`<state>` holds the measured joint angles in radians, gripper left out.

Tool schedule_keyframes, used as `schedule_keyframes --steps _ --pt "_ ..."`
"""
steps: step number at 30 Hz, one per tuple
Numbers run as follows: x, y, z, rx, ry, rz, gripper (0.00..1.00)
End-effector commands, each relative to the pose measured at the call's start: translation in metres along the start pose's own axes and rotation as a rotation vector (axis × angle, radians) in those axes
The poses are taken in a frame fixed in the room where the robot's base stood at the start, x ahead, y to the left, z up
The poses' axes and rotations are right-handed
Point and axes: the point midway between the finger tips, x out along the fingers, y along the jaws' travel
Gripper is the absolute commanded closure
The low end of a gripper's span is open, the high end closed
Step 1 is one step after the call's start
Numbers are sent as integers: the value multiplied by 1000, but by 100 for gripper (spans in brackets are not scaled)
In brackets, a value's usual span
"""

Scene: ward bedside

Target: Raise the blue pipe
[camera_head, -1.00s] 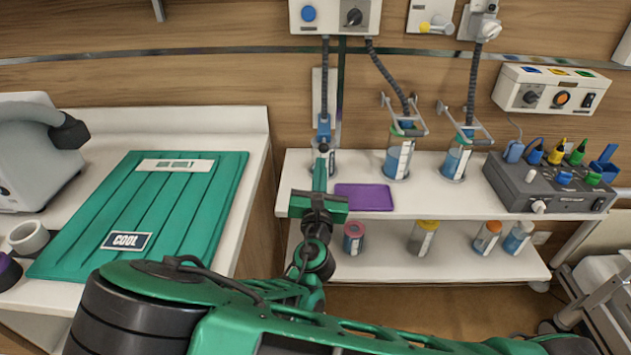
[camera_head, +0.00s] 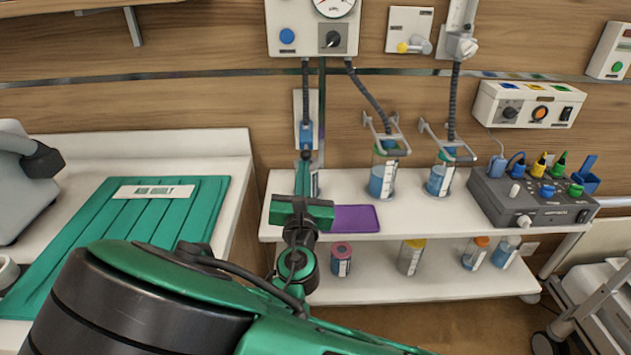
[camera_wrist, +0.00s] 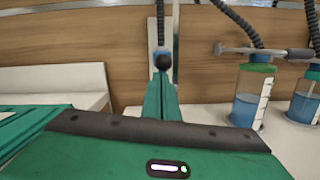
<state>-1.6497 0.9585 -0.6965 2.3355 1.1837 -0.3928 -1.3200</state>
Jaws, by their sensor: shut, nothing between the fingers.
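The blue pipe (camera_head: 306,134) is a short blue piece at the lower end of a dark ribbed hose, upright in front of a pale wall plate. Its blue also shows in the wrist view (camera_wrist: 160,48), partly hidden by a dark round tip. My gripper (camera_head: 304,160) points away from me toward the wall. Its narrow green fingers are shut together, and their end is right at or just below the pipe's lower end. I cannot tell whether they touch. In the wrist view my gripper (camera_wrist: 163,75) covers the pipe's lower part.
A white shelf (camera_head: 420,213) holds a purple tray (camera_head: 355,218), two blue-liquid jars (camera_head: 383,180) (camera_head: 439,179) and a grey control box (camera_head: 535,200). Several small bottles stand on the lower shelf. A green ribbed mat (camera_head: 150,215) lies on the left counter. A wall unit (camera_head: 312,40) hangs above the pipe.

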Motion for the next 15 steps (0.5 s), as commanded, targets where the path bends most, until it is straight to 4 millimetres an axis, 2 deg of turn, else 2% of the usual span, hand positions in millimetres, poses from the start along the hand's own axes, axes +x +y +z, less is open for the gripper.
schedule_keyframes --steps 9,15 --pt "5 10 43 6 1 4 100" --pt "7 14 62 3 0 5 100"
